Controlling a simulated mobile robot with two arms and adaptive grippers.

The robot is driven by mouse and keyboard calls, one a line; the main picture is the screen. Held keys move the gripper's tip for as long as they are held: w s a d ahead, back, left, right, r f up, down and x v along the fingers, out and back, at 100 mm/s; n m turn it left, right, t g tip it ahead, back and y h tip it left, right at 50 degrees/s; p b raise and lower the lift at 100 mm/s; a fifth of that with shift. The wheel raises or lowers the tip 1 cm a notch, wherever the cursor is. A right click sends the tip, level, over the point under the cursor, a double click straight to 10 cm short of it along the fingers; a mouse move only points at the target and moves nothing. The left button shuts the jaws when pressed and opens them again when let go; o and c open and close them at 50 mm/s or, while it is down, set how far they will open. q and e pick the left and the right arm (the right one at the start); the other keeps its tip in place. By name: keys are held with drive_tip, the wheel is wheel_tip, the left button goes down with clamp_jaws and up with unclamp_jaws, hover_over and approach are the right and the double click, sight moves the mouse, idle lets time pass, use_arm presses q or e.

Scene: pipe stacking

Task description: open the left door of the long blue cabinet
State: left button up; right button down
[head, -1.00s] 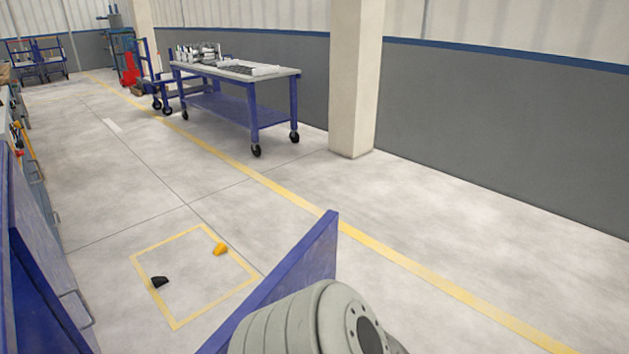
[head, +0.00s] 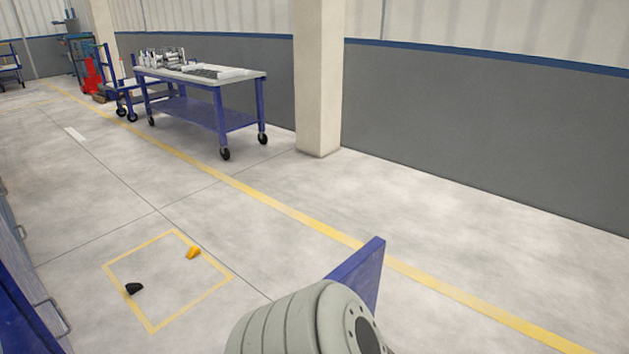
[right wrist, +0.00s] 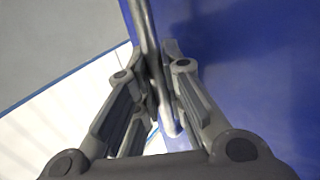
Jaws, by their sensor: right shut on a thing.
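In the right wrist view, my right gripper (right wrist: 157,80) is shut on a grey metal bar handle (right wrist: 147,30) on a blue door (right wrist: 250,70). In the head view, the blue door (head: 362,272) stands out as a flat panel at lower centre right, partly hidden behind my grey arm. My right gripper and the handle are hidden there. A blue cabinet front (head: 22,315) with bar handles (head: 55,318) shows at the lower left edge; whether the door belongs to it cannot be told. My left gripper is not in view.
A blue wheeled table (head: 205,112) with grey parts stands by the far wall, left of a beige pillar (head: 317,80). A yellow floor square (head: 150,328) has a black piece (head: 133,288) and an orange piece (head: 193,252) on it. The floor between is clear.

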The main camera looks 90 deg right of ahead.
drive_tip(key=c, duration=1.5)
unclamp_jaws()
drive_tip(key=shift+a, duration=0.1)
